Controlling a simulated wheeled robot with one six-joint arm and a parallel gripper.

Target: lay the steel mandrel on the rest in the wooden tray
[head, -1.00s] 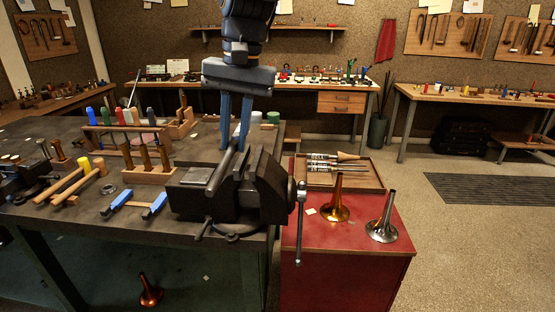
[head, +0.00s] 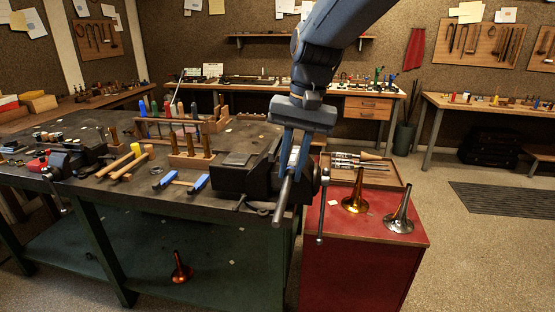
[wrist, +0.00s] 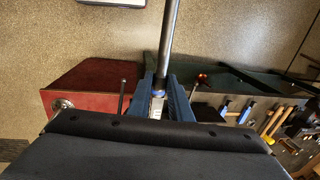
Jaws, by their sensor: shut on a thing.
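My gripper (head: 293,168) is shut on the steel mandrel (head: 283,203), a grey metal rod. The rod slants down and toward the camera, in front of the bench vise. In the wrist view the mandrel (wrist: 170,45) runs straight out from between the blue fingers (wrist: 160,103). The wooden tray (head: 399,187) is on top of the red cabinet, to the right of my gripper and apart from it. Several tools with pale handles lie in its back part. I cannot clearly make out the rest in the tray. The tray does not show in the wrist view.
The dark vise (head: 236,180) stands at the bench corner, close behind the mandrel. A brass horn bell (head: 355,195) and a silver one (head: 400,215) stand on the red cabinet (head: 360,235) before the tray. A copper bell (head: 181,270) is low, under the bench.

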